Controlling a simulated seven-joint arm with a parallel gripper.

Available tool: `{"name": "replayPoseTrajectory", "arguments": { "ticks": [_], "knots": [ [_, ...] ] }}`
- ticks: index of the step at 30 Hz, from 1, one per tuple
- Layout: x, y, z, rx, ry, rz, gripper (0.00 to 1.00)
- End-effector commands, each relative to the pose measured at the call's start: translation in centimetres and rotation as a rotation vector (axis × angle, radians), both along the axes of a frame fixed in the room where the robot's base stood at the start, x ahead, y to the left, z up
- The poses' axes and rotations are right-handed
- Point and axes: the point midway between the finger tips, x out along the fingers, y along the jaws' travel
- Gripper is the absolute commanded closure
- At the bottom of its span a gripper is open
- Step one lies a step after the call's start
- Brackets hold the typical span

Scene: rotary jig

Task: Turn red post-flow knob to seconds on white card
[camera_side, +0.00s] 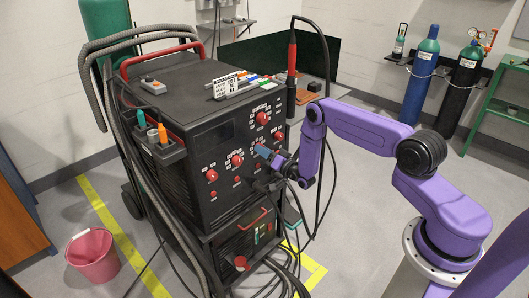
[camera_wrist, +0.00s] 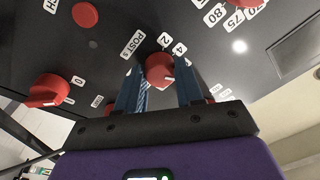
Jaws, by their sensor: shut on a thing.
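In the wrist view the red post-flow knob (camera_wrist: 159,68) sits on the dark panel beside a "POST s" label (camera_wrist: 132,44), with scale marks 2 and 4 near it. My gripper (camera_wrist: 158,76) has its two blue fingers on either side of this knob, shut on it. In the side view my gripper (camera_side: 263,152) is at the front panel of the black welding machine (camera_side: 190,90) and hides the knob. The white card (camera_side: 226,84) lies on top of the machine; its print is too small to read surely.
Other red knobs surround it on the panel: one at lower left (camera_wrist: 47,90), one at upper left (camera_wrist: 86,15), and more in the side view, such as the upper one (camera_side: 264,118). Cables hang beside the machine. Gas cylinders (camera_side: 421,80) stand at the back right.

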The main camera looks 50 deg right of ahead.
Motion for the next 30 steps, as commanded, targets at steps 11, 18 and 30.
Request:
{"name": "replayPoseTrajectory", "arguments": {
  "ticks": [11,18,30],
  "knots": [
    [-0.09,0.12,-0.06,0.295,0.003,0.0,0.94],
    [-0.1,0.19,-0.06,0.403,0.004,0.001,0.94],
    [-0.11,0.18,-0.07,0.449,0.003,0.001,0.94]
  ]
}}
